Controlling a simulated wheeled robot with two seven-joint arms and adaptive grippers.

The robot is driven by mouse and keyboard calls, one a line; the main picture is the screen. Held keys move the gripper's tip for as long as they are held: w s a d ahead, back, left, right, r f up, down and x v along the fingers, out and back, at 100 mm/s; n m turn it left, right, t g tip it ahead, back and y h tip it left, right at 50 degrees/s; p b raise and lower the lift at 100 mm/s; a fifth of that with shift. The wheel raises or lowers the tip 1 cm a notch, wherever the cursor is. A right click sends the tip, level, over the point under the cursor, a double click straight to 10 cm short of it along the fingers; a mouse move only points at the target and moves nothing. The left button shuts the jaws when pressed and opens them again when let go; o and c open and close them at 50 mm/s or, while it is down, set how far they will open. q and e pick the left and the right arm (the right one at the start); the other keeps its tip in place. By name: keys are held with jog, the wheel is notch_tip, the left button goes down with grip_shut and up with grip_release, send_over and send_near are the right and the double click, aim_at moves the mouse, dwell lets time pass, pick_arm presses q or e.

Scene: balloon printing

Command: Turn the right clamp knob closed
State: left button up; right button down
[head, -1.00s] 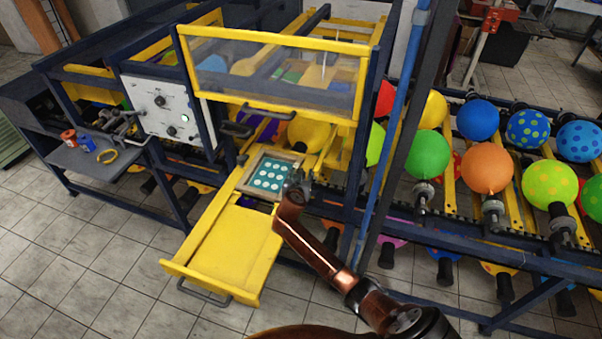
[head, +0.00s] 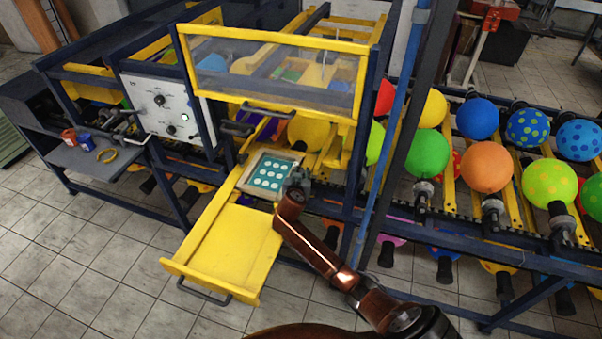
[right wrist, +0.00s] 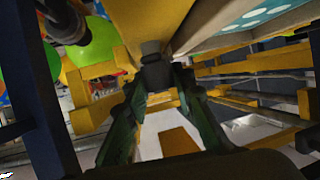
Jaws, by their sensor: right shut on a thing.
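The right clamp knob (right wrist: 152,50) is a small dark cylinder at the edge of the yellow drawer, seen in the right wrist view. My right gripper (right wrist: 155,78) is shut on it, with its two dark green fingers converging at the knob. In the head view my right gripper (head: 298,178) is at the right edge of the printing frame and hides the knob. The frame holds a turquoise plate with white dots (head: 268,174). My left gripper is in neither view.
The yellow drawer (head: 225,245) is pulled out below the clear yellow-framed guard (head: 275,75). Balloons such as the green one (head: 427,153) line the rack at right. A side shelf (head: 90,155) holds small ink pots.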

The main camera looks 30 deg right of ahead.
jog(key=shift+s+d+r+n+t+y+p, duration=0.1)
jog(key=shift+n+t+y+p, duration=0.5)
jog(key=shift+n+y+p, duration=0.25)
jog(key=n+y+p, duration=0.2)
jog(key=n+t+y+p, duration=0.1)
jog(key=n+y+p, duration=0.1)
jog(key=shift+d+r+y+p, duration=0.1)
jog(key=shift+r+y+p, duration=0.1)
jog(key=shift+y+p, duration=0.1)
jog(key=shift+n+t+y+p, duration=0.4)
jog(key=shift+n+y+p, duration=0.25)
jog(key=shift+n+y, duration=0.1)
jog(key=shift+f+n+y+p, duration=0.2)
jog(key=shift+n+y+p, duration=0.2)
jog(key=shift+n+y, duration=0.45)
jog(key=shift+f, duration=0.1)
jog(key=c, duration=1.6)
grip_release()
